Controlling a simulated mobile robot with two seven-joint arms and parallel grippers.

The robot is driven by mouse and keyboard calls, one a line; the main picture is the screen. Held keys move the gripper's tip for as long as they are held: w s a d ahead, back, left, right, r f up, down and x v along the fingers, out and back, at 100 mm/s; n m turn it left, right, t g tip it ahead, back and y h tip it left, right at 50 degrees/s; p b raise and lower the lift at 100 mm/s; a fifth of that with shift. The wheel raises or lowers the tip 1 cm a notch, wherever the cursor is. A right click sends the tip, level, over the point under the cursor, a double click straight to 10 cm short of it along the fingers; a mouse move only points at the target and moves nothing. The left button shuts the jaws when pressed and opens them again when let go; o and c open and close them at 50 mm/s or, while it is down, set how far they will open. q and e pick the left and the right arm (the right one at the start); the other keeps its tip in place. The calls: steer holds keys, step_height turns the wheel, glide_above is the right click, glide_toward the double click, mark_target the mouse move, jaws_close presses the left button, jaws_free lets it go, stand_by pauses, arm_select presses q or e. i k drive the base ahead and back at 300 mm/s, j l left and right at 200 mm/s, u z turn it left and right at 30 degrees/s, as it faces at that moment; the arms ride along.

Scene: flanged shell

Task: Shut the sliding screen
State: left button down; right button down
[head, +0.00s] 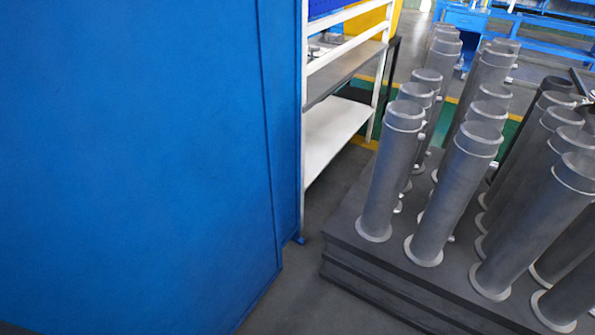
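A large flat blue panel (140,160) fills the left side of the head view. A vertical seam runs down it near its right edge, with a narrow blue strip (284,130) beyond. I cannot tell whether this panel is the sliding screen or the side of a cabinet. No handle, track or opening shows on it. Neither of my grippers is in view.
Grey flanged tubes (455,185) stand upright in rows on a dark stacked base (350,250) at the right. A white shelf rack (335,130) stands behind the blue panel. Bare grey floor (315,300) lies between panel and base. Blue benches (550,25) stand far back.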

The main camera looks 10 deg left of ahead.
mark_target(139, 185)
steer(key=i+l, duration=0.65)
steer(key=i, duration=0.25)
